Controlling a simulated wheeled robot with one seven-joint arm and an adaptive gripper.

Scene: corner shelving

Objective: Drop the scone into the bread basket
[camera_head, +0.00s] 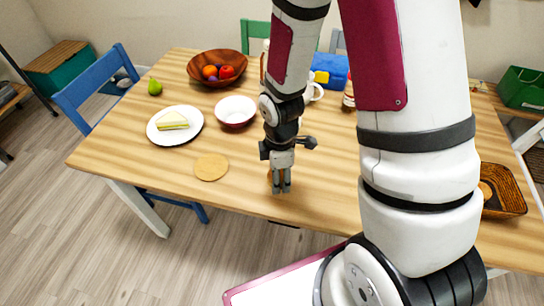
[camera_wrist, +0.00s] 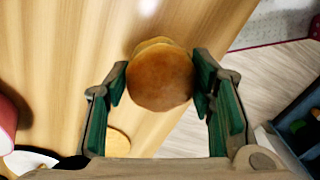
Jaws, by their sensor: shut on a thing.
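The scone (camera_wrist: 160,82) is round and golden brown, with a paler layer showing at its far edge. It sits between the two fingers of my gripper (camera_wrist: 161,78) in the wrist view, and they are shut on it. In the head view my gripper (camera_head: 281,187) points down near the table's front edge and mostly hides the scone. I cannot tell whether the scone touches the table. The bread basket (camera_head: 512,199) is a brown woven basket at the table's right end, well apart from my gripper. My arm partly covers its left side, and something orange-brown shows inside.
Left of my gripper on the table (camera_head: 337,205) are a round coaster (camera_head: 211,167), a plate (camera_head: 155,136) with a sandwich and a small bowl (camera_head: 235,111).

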